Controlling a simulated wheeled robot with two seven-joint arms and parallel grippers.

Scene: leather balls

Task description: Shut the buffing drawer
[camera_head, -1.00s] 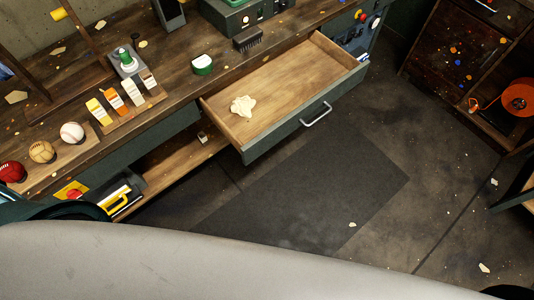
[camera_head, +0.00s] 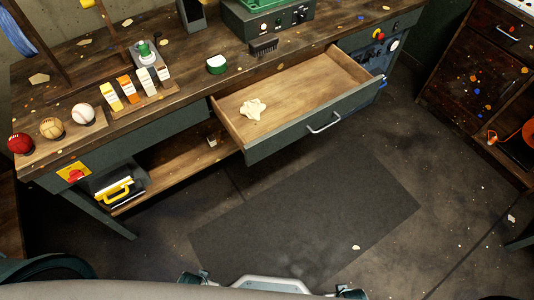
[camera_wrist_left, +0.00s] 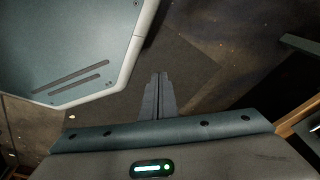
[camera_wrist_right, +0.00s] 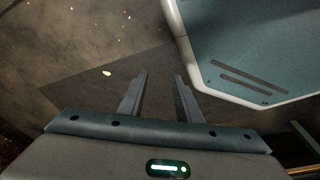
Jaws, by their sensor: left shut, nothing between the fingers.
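The buffing drawer (camera_head: 300,143) is pulled out from under the workbench, with a metal bar handle (camera_head: 324,123) on its dark green front. A crumpled cream cloth (camera_head: 252,109) lies inside near its left end. My left gripper shows in the left wrist view (camera_wrist_left: 158,97); its fingers are together with nothing between them. My right gripper shows in the right wrist view (camera_wrist_right: 161,85); its fingers stand apart and empty above the floor. Neither gripper shows in the head view, and both are apart from the drawer.
A dark mat (camera_head: 305,215) covers the floor before the drawer, and that floor is clear. A wooden cabinet (camera_head: 460,75) stands at the right.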

